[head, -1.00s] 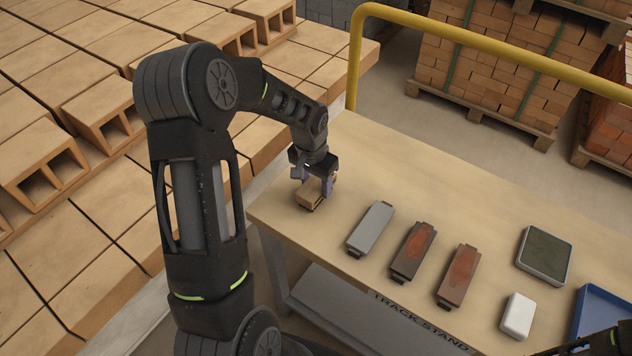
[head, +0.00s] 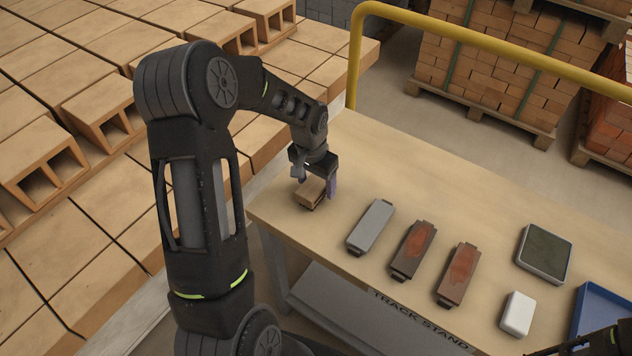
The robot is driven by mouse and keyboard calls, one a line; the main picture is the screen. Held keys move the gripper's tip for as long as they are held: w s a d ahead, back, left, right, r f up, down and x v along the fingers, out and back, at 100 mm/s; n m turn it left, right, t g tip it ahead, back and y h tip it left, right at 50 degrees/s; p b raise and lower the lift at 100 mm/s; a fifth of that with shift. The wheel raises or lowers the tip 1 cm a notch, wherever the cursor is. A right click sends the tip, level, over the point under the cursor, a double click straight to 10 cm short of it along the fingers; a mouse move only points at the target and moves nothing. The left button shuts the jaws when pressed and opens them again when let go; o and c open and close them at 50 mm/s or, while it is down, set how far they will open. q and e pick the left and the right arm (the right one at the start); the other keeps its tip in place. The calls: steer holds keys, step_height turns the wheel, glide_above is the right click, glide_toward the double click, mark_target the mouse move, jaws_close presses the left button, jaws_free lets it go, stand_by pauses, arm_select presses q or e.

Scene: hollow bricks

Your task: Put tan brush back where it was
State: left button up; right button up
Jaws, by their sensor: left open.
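The tan brush (head: 309,194) lies on the table near its left corner, partly hidden by my left gripper. My left gripper (head: 316,187) is open, with its fingers around the brush's upper part; I cannot tell whether they touch it. To the right of the brush, a grey block (head: 371,226) and two dark blocks with reddish tops, one nearer (head: 413,249) and one further right (head: 459,273), lie in a row. Part of my right arm shows at the bottom right corner; I cannot make out its fingertips.
A dark-topped square tray (head: 545,254), a white block (head: 517,313) and a blue bin (head: 597,318) stand on the table's right side. A yellow rail (head: 470,32) runs behind the table. Stacked hollow bricks (head: 90,100) fill the left. The table's back middle is clear.

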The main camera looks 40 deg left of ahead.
mark_target(313, 186)
arm_select(q)
step_height(313, 186, up, 12)
steer(key=s+b, duration=0.1)
steer(key=shift+s+b, duration=0.25)
steer(key=shift+b, duration=0.1)
